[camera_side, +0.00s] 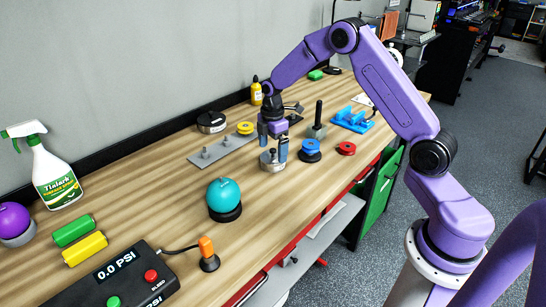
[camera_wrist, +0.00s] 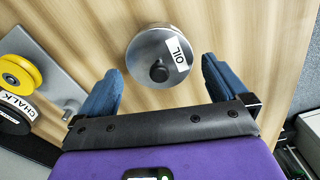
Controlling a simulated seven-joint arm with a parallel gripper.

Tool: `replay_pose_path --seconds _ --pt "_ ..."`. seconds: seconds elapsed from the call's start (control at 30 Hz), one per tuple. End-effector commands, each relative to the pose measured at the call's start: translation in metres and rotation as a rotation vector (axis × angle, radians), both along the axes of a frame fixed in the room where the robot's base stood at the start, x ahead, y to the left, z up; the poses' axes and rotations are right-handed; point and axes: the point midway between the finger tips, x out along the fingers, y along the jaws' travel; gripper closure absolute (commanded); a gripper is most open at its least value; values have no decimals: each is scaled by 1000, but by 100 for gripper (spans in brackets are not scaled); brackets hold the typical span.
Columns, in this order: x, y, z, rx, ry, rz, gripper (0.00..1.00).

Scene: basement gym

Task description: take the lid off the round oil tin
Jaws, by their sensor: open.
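The round oil tin (camera_side: 271,163) is a low silvery tin standing on the wooden bench. In the wrist view, its round grey lid (camera_wrist: 146,48) is on top, with a black knob (camera_wrist: 159,71) near the middle and a white OIL label. My gripper (camera_side: 273,148) is above the tin, pointing down, with its blue fingers apart and nothing between them. In the wrist view, my gripper (camera_wrist: 160,72) has one finger towards each side of the tin, with bench showing between the fingers and the tin. In the side view the gripper hides the knob.
Left of the tin is a metal plate (camera_side: 222,149) with pegs, with a yellow disc (camera_side: 245,128) by it. A black chalk tin (camera_side: 211,121) stands behind. A teal ball (camera_side: 224,195) is nearer the camera.

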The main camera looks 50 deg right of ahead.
Motion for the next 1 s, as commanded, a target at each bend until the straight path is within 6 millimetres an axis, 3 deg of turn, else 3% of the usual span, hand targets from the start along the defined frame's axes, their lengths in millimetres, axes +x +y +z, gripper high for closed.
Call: replay_pose_path --seconds 0.1,0.37,0.5,1.0 --pt "0 1 -10 0 0 1 0" --pt "1 1 -12 1 -2 0 0" --pt "0 1 -12 1 -2 0 42" --pt "1 1 -2 0 -4 1 44"
